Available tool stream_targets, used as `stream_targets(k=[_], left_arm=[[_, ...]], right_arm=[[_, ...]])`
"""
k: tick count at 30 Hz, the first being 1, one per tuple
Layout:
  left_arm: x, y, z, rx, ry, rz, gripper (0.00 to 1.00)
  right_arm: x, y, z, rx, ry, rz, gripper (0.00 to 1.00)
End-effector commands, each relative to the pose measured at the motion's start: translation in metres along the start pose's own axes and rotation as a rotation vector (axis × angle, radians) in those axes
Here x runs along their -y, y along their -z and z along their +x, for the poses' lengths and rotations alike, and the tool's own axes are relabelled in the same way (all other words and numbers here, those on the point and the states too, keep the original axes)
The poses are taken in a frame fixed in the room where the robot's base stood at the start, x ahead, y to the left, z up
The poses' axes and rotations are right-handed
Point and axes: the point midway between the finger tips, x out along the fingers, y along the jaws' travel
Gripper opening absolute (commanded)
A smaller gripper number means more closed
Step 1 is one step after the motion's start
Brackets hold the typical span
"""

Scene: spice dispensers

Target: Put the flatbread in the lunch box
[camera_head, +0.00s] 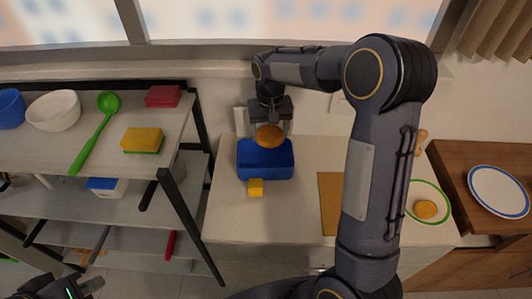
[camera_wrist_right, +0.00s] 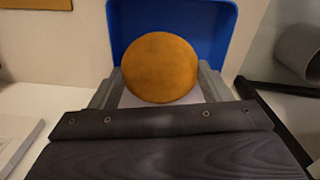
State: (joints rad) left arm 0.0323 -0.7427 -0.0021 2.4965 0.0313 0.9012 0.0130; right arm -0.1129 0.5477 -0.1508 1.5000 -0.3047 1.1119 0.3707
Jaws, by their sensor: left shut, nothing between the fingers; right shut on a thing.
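The flatbread (camera_head: 269,136) is a round orange-brown disc between the fingers of my right gripper (camera_head: 271,130). In the head view it is over the far part of the blue lunch box (camera_head: 266,173). In the right wrist view the flatbread (camera_wrist_right: 159,68) sits between both fingers, with the blue box (camera_wrist_right: 222,30) behind it. My right gripper is shut on the flatbread. I cannot tell how high it is above the box floor. My left gripper (camera_head: 84,287) is at the lower left corner, away from the box, shut and empty.
A yellow block (camera_head: 255,187) is in front of the box. A board (camera_head: 330,203) lies to the right, and a green-rimmed plate (camera_head: 438,208) holds another round brown piece (camera_head: 425,209). A shelf (camera_head: 75,145) with bowls, a green ladle and a sponge stands left.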

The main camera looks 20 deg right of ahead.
Motion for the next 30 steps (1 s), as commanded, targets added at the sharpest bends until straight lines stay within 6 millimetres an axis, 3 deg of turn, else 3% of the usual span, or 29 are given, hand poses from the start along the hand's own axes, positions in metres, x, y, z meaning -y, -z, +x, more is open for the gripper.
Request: stream_targets(k=[3,4,9,20,30], left_arm=[[0.000,0.000,-0.001,0.000,0.000,0.000,0.00],[0.000,0.000,-0.001,0.000,0.000,0.000,0.00],[0.000,0.000,-0.001,0.000,0.000,0.000,0.00],[0.000,0.000,0.001,0.000,0.000,0.000,0.00],[0.002,-0.002,0.005,0.000,0.000,0.000,0.00]], right_arm=[[0.000,0.000,-0.001,0.000,0.000,0.000,0.47],[0.000,0.000,-0.001,0.000,0.000,0.000,0.75],[0.000,0.000,-0.001,0.000,0.000,0.000,0.96],[0.000,0.001,-0.007,-0.003,0.001,0.000,0.96],[0.000,0.001,-0.062,-0.004,0.002,0.000,0.96]])
